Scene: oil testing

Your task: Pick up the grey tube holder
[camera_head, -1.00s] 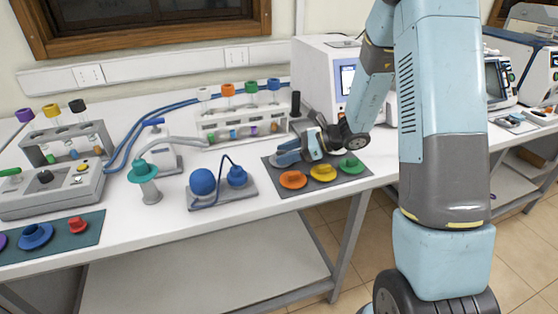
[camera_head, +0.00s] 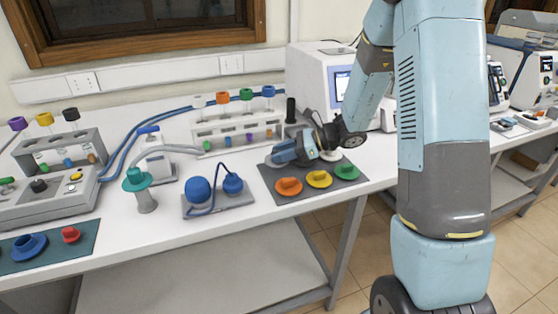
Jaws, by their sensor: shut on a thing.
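My gripper (camera_head: 285,155) is low over the back left of the dark mat (camera_head: 265,178), on the white bench. It is shut on a small grey piece (camera_head: 274,163), which I take to be the grey tube holder. Only a thin edge of this piece shows at the fingers; the rest is hidden by the gripper. I cannot tell whether it touches the mat. In front on the mat are an orange holder (camera_head: 289,187), a yellow holder (camera_head: 319,180) and a green holder (camera_head: 346,171). A pale round piece (camera_head: 330,156) shows beside my wrist.
A tube rack (camera_head: 238,132) with coloured caps stands behind the gripper, close by. A blue-flask stand (camera_head: 217,206) is left of the mat. A white instrument (camera_head: 318,75) is behind. The bench's front edge lies just before the mat.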

